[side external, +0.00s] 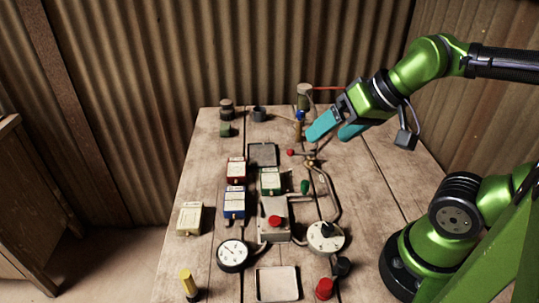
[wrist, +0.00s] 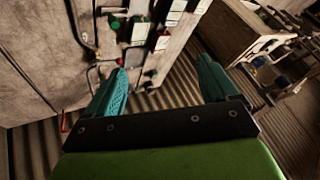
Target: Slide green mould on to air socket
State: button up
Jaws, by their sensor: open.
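The green mould (side external: 271,181), a small box with a green top and a pale label, sits mid-table in the side view, just behind the grey press unit (side external: 273,222). It appears to be the green labelled box (wrist: 140,32) at the top of the wrist view. I cannot tell which fitting is the air socket; a brass fitting (side external: 310,163) on the hose lies behind and right of the mould. My gripper (side external: 329,136) is open and empty, with teal fingers, above the table's back right, apart from the mould. Both fingers also show in the wrist view (wrist: 161,66).
A red box (side external: 236,171) and a blue box (side external: 234,203) stand left of the mould, with a cream box (side external: 190,218) farther left. A dark plate (side external: 262,155) lies behind. Hoses, a gauge (side external: 233,254) and a dial (side external: 326,237) surround the press. The right table side is mostly clear.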

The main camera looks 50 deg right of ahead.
aim_at(271, 173)
dwell(0.3)
jog(key=shift+w+f, duration=0.1)
jog(key=shift+w, duration=0.05)
jog(key=c, duration=0.4)
jog(key=w+f+m+g, duration=0.1)
jog(key=w+f, duration=0.1)
jog(key=w+a+f+m+g+h, duration=0.1)
jog(key=w+f, duration=0.1)
jog(key=f, duration=0.1)
jog(key=w+a+f+m+g, duration=0.1)
jog(key=w+f, duration=0.1)
jog(key=f, duration=0.1)
jog(key=shift+w+f+g, duration=0.15)
jog(key=shift+w+g, duration=0.15)
jog(key=shift+w, duration=0.05)
jog(key=c, duration=1.2)
jog(key=w+a+f, duration=0.1)
jog(key=f, duration=0.2)
jog(key=w+a+f+m+g+h, duration=0.1)
jog(key=f, duration=0.3)
jog(key=w+a+f+m+g+h, duration=0.1)
jog(key=f, duration=0.3)
jog(key=shift+w+f, duration=0.25)
grip_shut()
jog(key=w+d, duration=0.8)
jog(key=shift+w+d, duration=0.3)
jog(key=shift+d, duration=0.05)
jog(key=shift+s+a+f, duration=0.1)
jog(key=shift+f, duration=0.85)
